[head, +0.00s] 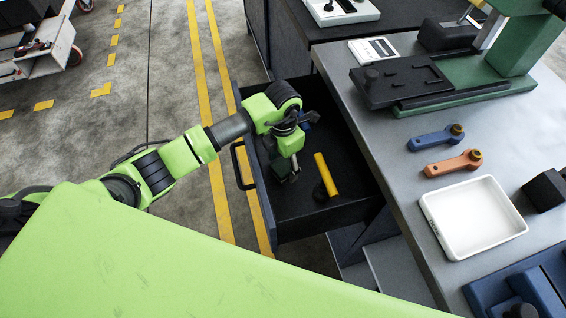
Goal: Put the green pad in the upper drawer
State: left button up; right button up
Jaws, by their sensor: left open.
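The upper drawer (318,226) is pulled open from the grey cabinet, with its handle on the left side. My left arm reaches in over it. My left gripper (290,177) points down inside the drawer's outline, open, near its left side. I cannot clearly make out the green pad. A small dark greenish patch shows at the gripper, but I cannot tell whether it is the pad or part of the gripper. A yellow-handled tool (326,175) with a black end lies in the drawer, just right of the gripper. My right gripper is not in view.
On the grey worktop (400,150) are a white tray (472,217), a blue lever (435,138), an orange lever (454,163) and a green machine base (465,93). A blue item (306,124) shows behind the gripper. Bare floor with yellow lines lies left.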

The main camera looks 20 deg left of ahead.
aim_at(283, 166)
pick_arm(q)
notch_tip(283, 166, up, 12)
jog(key=p, duration=0.8)
jog(key=shift+r+p, duration=0.15)
jog(key=shift+p, duration=0.2)
